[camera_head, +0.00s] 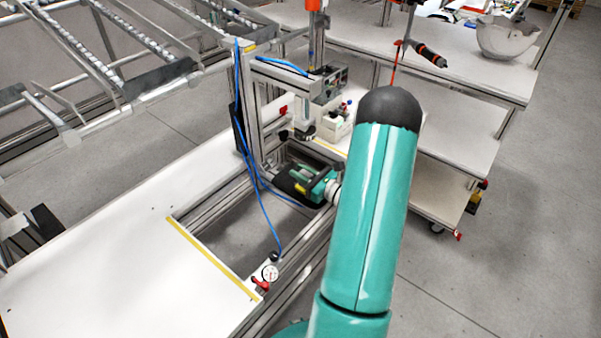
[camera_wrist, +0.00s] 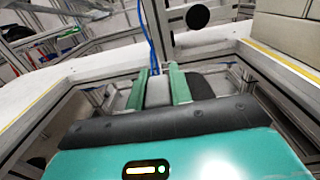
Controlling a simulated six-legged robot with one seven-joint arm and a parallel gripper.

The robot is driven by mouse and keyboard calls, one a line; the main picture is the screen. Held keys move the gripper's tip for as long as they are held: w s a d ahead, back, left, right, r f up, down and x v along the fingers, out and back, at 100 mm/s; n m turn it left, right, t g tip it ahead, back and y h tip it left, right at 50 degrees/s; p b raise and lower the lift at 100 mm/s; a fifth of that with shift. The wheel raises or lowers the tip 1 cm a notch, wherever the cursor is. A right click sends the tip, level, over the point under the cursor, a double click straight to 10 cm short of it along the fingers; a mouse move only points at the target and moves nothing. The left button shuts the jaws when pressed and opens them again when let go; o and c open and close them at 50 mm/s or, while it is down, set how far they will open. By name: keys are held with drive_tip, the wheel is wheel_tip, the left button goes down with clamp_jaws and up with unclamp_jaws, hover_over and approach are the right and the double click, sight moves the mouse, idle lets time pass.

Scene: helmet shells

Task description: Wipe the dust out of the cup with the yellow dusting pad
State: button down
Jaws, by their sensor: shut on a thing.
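My gripper (camera_head: 317,187) reaches into the frame opening of the white bench, under the press. In the wrist view my gripper (camera_wrist: 157,86) has its two green fingers shut on a grey block (camera_wrist: 157,94), which seems to be the pad's holder. A small yellow patch (camera_head: 300,187) at the fingers in the head view is likely the dusting pad; most of it is hidden. A dark rounded form (camera_head: 288,182) lies just beyond the fingers, and also shows right of them in the wrist view (camera_wrist: 203,86); it may be the cup. Its inside and any dust are hidden.
The press column (camera_head: 250,110) stands behind the opening, with blue hoses near my gripper. A pressure gauge (camera_head: 270,272) sits at the opening's front corner. The white bench top (camera_head: 120,250) is clear at left. A trolley with a grey shell (camera_head: 507,38) stands at right.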

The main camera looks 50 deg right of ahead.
drive_tip(key=shift+s+d+f, duration=0.1)
drive_tip(key=shift+s+f, duration=0.4)
drive_tip(key=shift+s, duration=0.05)
drive_tip(key=shift+w, duration=1.05)
drive_tip(key=shift+w+r, duration=0.2)
drive_tip(key=shift+w, duration=0.05)
drive_tip(key=shift+r, duration=0.1)
drive_tip(key=shift+s, duration=0.1)
